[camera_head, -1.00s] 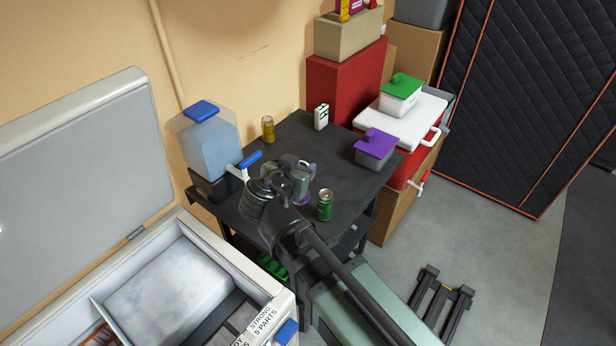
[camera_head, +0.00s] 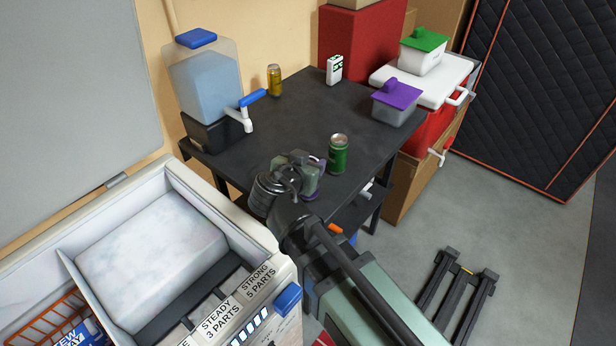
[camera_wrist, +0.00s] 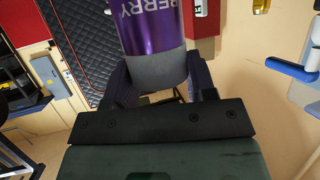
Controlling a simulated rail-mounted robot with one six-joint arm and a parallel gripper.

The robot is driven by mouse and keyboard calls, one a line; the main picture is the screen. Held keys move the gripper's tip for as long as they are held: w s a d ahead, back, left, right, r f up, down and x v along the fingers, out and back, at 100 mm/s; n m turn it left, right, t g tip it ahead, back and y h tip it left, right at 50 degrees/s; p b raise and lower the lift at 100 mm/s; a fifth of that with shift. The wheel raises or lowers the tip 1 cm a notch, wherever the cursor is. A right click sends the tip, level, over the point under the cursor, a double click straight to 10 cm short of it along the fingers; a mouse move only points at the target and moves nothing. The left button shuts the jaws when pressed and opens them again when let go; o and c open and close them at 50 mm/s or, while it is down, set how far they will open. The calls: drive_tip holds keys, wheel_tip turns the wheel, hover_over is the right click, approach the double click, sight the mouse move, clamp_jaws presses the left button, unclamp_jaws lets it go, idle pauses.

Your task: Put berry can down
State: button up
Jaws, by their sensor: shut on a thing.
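The berry can is purple with pale "BERRY" lettering and a grey end. It fills the top middle of the wrist view (camera_wrist: 152,32). My gripper (camera_wrist: 155,85) is shut on it, with a dark finger on each side. In the head view my gripper (camera_head: 312,168) is at the near edge of the black table (camera_head: 290,120), and my wrist hides most of the can there. I cannot tell whether the can touches the table top.
A green can (camera_head: 338,155) stands just right of my gripper. A gold can (camera_head: 275,80), a white carton (camera_head: 334,70), a water dispenser (camera_head: 205,85) and a purple-lidded tub (camera_head: 396,98) stand farther back. The table's middle is clear. An open chest (camera_head: 150,250) is at near left.

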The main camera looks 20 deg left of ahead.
drive_tip(key=shift+f+p, duration=0.1)
drive_tip(key=shift+p, duration=0.2)
drive_tip(key=shift+f, duration=0.25)
drive_tip(key=o, duration=1.3)
drive_tip(key=shift+r, duration=0.1)
drive_tip(key=shift+r, duration=0.25)
drive_tip(key=p+v, duration=0.5)
drive_tip(key=v, duration=0.6)
drive_tip(key=w+d+f+g, duration=0.1)
drive_tip(key=d+f+g, duration=0.2)
drive_tip(key=d, duration=0.8)
drive_tip(key=w+d+f+n+g+y, duration=0.1)
drive_tip(key=d+f+g, duration=0.3)
drive_tip(key=d, duration=0.7)
drive_tip(key=w+d+f+n+g+y, duration=0.1)
drive_tip(key=w+d+f+g, duration=0.2)
drive_tip(key=d+g, duration=0.3)
drive_tip(key=d, duration=0.5)
drive_tip(key=shift+d+f, duration=0.25)
drive_tip(key=shift+d, duration=0.1)
